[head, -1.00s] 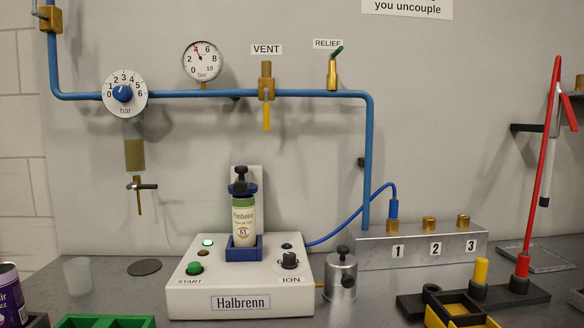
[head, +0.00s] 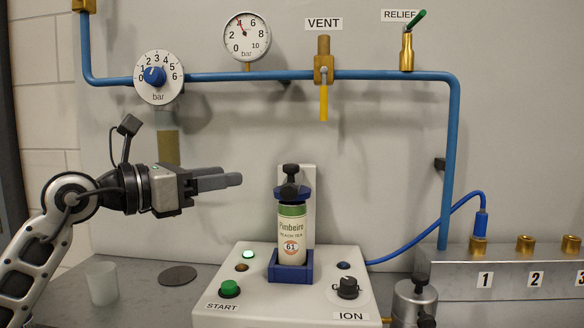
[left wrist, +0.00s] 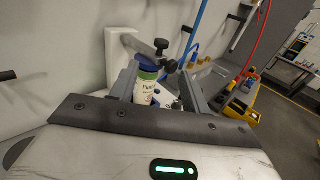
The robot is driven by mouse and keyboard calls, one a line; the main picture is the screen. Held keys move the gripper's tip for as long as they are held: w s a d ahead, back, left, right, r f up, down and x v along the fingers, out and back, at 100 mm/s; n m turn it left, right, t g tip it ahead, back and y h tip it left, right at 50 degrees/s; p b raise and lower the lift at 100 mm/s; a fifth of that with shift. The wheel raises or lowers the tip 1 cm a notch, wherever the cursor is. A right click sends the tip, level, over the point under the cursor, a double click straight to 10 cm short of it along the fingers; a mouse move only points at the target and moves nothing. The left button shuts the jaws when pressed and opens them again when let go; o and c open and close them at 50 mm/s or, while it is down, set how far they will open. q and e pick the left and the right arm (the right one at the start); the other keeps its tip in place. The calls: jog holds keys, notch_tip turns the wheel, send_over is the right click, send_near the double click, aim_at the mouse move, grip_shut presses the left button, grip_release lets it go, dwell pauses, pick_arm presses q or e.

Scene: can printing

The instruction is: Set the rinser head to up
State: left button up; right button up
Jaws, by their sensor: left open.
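The rinser head (head: 291,187), a blue collar with a black knob on top, sits down at the top of a green and white can (head: 291,232). The can stands upright in a blue holder (head: 290,270) on the white ION unit (head: 265,308). My left gripper (head: 236,178) is open and empty, to the left of the rinser head and apart from it, at about its height. In the left wrist view the black knob (left wrist: 161,46) and the can (left wrist: 147,84) show beyond and between the open fingers (left wrist: 160,84). My right gripper is not in view.
A blue pipe (head: 215,77) with a dial (head: 157,77), gauge (head: 246,37) and VENT valve (head: 323,65) runs along the wall behind. A translucent cup (head: 101,283) and a dark disc (head: 178,275) lie below my left arm. A metal canister (head: 413,305) stands right of the unit.

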aim_at(285, 167)
pick_arm(q)
jog(key=p+x, duration=0.3)
jog(key=x, duration=1.2)
jog(key=shift+d, duration=0.2)
jog(key=shift+s, duration=0.1)
grip_shut()
jog(key=shift+p, duration=0.3)
